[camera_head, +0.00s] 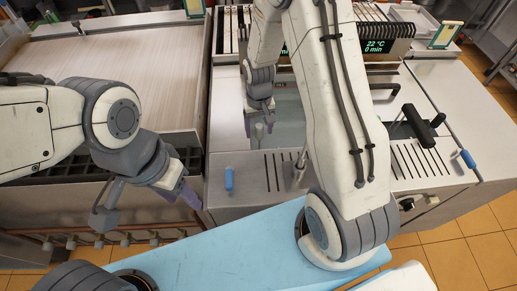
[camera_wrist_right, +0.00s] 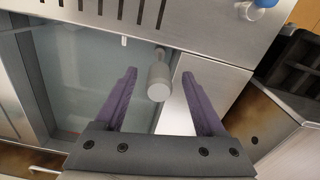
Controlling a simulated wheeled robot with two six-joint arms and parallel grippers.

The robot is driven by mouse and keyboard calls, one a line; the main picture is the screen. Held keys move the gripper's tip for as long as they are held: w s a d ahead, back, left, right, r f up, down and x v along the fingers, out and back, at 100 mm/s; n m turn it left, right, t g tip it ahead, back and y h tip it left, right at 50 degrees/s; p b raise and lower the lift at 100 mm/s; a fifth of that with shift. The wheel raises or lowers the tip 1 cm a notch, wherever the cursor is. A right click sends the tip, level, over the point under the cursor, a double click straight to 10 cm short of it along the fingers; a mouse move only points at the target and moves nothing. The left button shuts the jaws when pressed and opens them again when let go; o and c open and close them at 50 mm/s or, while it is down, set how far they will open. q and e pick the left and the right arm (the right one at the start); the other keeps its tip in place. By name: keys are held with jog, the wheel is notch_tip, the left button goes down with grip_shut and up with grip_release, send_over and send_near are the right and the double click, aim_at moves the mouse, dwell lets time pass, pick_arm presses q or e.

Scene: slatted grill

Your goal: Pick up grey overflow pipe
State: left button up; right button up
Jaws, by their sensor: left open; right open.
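The grey overflow pipe (camera_wrist_right: 158,82) is a short, light grey cylinder with a round end, at the edge of the glassy-looking basin (camera_wrist_right: 75,70) in the right wrist view. My right gripper (camera_wrist_right: 158,74) is open, with a purple finger on each side of the pipe in that view. I see no contact, and the depth between them is hard to tell. In the head view the right gripper (camera_head: 259,126) points down at the basin's left side. My left gripper (camera_head: 184,190) is open and empty, in front of the grill's front edge.
A wide slatted grill plate (camera_head: 110,75) lies at the left. A blue-tipped handle (camera_head: 229,180) stands on the steel front ledge, beside slots. A black T-shaped handle (camera_head: 420,127) is at the right. My right arm hides much of the basin's middle.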

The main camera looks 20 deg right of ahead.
jog(key=shift+w+d+f+p, duration=0.15)
jog(key=shift+f+p, duration=0.55)
jog(key=shift+f, duration=1.45)
grip_shut()
